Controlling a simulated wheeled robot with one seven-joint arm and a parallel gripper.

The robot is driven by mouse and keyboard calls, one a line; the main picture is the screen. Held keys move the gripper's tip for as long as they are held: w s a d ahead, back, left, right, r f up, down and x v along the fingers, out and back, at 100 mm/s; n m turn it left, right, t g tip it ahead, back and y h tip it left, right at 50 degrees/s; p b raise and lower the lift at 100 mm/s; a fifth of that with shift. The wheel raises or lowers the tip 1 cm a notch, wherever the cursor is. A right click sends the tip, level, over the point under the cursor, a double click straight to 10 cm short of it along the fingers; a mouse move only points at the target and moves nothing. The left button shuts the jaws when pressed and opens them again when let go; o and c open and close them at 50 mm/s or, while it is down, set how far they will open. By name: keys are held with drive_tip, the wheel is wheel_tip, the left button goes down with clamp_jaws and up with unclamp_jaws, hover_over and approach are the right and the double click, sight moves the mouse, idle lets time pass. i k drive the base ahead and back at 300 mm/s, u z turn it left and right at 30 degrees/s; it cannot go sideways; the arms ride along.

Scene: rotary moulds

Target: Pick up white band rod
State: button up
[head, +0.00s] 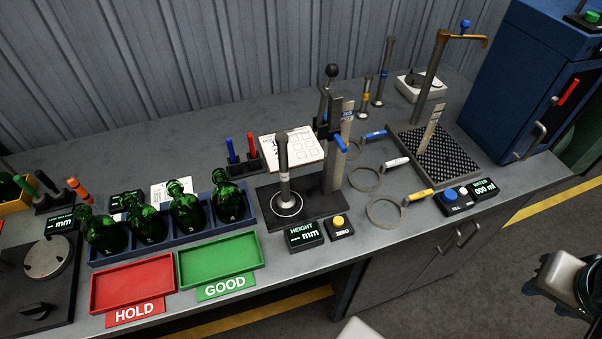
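A dark grey rod with a pale band round its middle, which looks like the white band rod (284,177), stands upright in the head view. It is on the black base of the height gauge (333,179), inside a white ring mark. Two similar rods stand farther back: one with a yellow band (366,98) and a taller one with a blue band (384,78). My gripper's fingers are not in view; only pale and dark parts of my own body show at the lower right and bottom edges.
Green bottles (187,214) stand in a blue rack left of the gauge. A red HOLD tray (132,284) and green GOOD tray (219,260) lie in front. HEIGHT display (305,235) and ZERO button (339,226) sit before the gauge. Ring tools (384,211) lie right.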

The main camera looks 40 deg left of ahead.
sight(286, 201)
drive_tip(key=k, duration=0.65)
drive_tip(key=u, duration=0.9)
drive_tip(key=i, duration=0.35)
